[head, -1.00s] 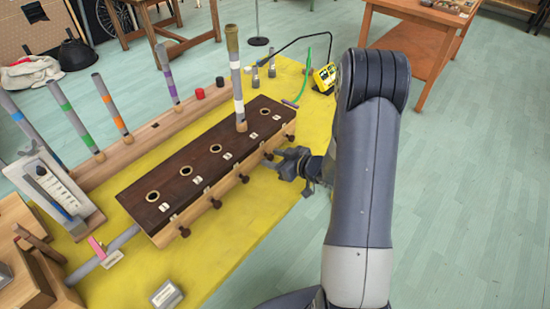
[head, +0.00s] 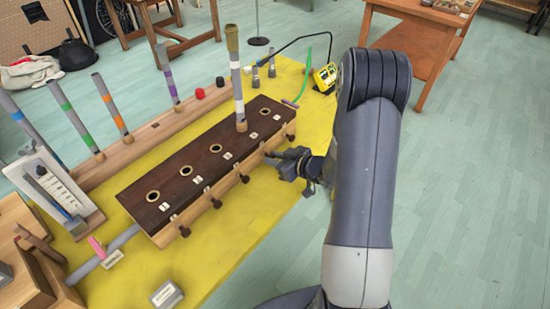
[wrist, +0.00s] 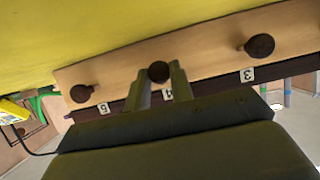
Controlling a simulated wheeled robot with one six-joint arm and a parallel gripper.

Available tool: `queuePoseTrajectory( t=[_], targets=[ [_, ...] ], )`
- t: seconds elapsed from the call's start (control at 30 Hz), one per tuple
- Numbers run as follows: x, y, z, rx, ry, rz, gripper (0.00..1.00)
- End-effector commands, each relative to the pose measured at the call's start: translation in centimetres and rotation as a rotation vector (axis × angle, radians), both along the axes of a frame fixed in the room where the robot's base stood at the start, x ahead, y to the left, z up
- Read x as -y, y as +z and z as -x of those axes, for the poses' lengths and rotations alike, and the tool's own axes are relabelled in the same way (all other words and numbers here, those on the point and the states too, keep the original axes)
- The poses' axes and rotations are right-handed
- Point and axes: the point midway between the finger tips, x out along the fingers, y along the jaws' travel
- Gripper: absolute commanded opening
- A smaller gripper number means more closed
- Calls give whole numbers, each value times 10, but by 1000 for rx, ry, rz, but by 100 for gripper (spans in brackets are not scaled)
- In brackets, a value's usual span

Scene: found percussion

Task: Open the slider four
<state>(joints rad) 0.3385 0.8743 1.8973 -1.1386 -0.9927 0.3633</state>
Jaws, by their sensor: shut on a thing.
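The dark wooden wind chest (head: 200,165) lies on the yellow table, with round holes on top and a row of dark knobs along its light front board (wrist: 210,57). In the wrist view, the knob of slider four (wrist: 158,72) sits by the tag 4, between the knobs by tags 5 (wrist: 81,93) and 3 (wrist: 259,46). My gripper (wrist: 161,78) is shut on the slider four knob, one finger on each side. In the head view my gripper (head: 278,156) is at the chest's front side toward the far end; the held knob is hard to make out there.
A banded pipe (head: 238,90) stands upright in the chest near its far end. More pipes stand in a wooden rack (head: 140,145) behind. A yellow meter (head: 325,77) sits at the table's far right corner. Bare yellow table (head: 235,225) lies in front of the chest.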

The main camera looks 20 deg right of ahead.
Motion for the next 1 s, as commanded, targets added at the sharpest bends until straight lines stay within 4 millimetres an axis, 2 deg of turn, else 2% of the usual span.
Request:
queuePoseTrajectory(
  t=[0.23, 0.5, 0.53, 0.6, 0.77, 1.0],
  targets=[
    [16, 0, 21, 0, -4, -1, 0],
    [16, 0, 22, 1, -1, 1, 0],
    [16, 0, 22, 1, -1, 1, 24],
    [16, 0, 22, 0, -1, 0, 30],
    [16, 0, 22, 0, 0, 0, 43],
    [17, 0, 23, 0, 0, 0, 43]
  ],
)
